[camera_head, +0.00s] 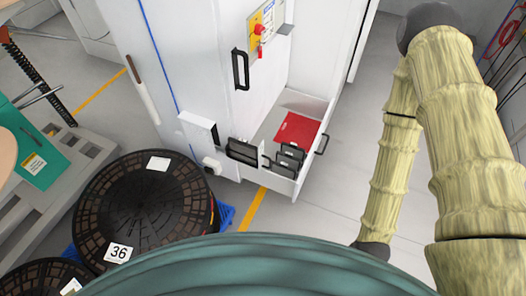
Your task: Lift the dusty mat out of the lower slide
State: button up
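A white pull-out slide (309,168) stands open low on the front of the white cabinet. A flat red piece (297,129) lies inside it toward the back right; it looks like the mat, but dust on it is too fine to tell. Several dark grey slotted pieces (289,160) stand at the slide's front. My arm, in pale yellow covers, comes down at the right, apart from the slide. Its dark lower end is partly hidden behind the teal curve at the bottom, and I cannot see my gripper's fingers.
A dark handle (240,69) and a yellow panel with a red switch (262,22) are on the cabinet above. Large dark reels (140,212), one tagged 36, stand at left. A teal machine (35,150) is far left. The grey floor (338,200) right of the slide is clear.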

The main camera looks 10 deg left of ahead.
aim_at(240, 145)
jog(key=u, duration=1.9)
jog(key=k, duration=0.8)
jog(key=z, duration=0.8)
jog(key=i, duration=0.95)
jog(key=u, duration=0.05)
